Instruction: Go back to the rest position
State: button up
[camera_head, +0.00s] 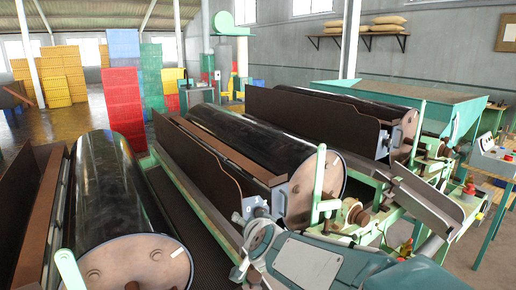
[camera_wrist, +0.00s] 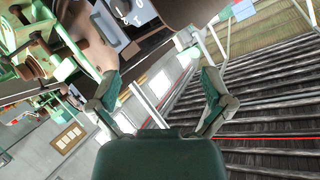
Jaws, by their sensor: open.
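My gripper (camera_wrist: 160,85) shows in the wrist view with its two green and grey fingers spread wide. It is open, with nothing between the fingertips. In the head view, my teal arm (camera_head: 310,262) reaches in from the bottom right, its end low in front of the middle drum (camera_head: 240,140). The wrist view is strongly tilted. It shows green machine frame (camera_wrist: 45,45) and a brown panel (camera_wrist: 190,10) beyond the fingers. I cannot tell the exact gap between the gripper and the machine.
Another dark drum (camera_head: 110,190) lies at the left and a third (camera_head: 350,105) behind. Stacked red crates (camera_head: 123,105), green crates (camera_head: 152,75) and yellow crates (camera_head: 60,75) stand at the back left. A control box (camera_head: 492,158) stands at the right. Open floor lies far left.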

jog(key=s+d+f+n+g+h, duration=0.1)
jog(key=s+d+g, duration=0.1)
jog(key=s+d, duration=0.3)
jog(key=s+d+f+n+g+h, duration=0.1)
jog(key=s+d, duration=0.5)
jog(key=s, duration=0.7)
jog(key=s+d+f+n+g+h, duration=0.1)
jog(key=s+d+f+g, duration=0.1)
jog(key=s+d+g, duration=0.2)
jog(key=s+d, duration=0.2)
jog(key=s, duration=0.2)
jog(key=shift+s+f+n, duration=0.35)
jog(key=shift+s+n, duration=0.05)
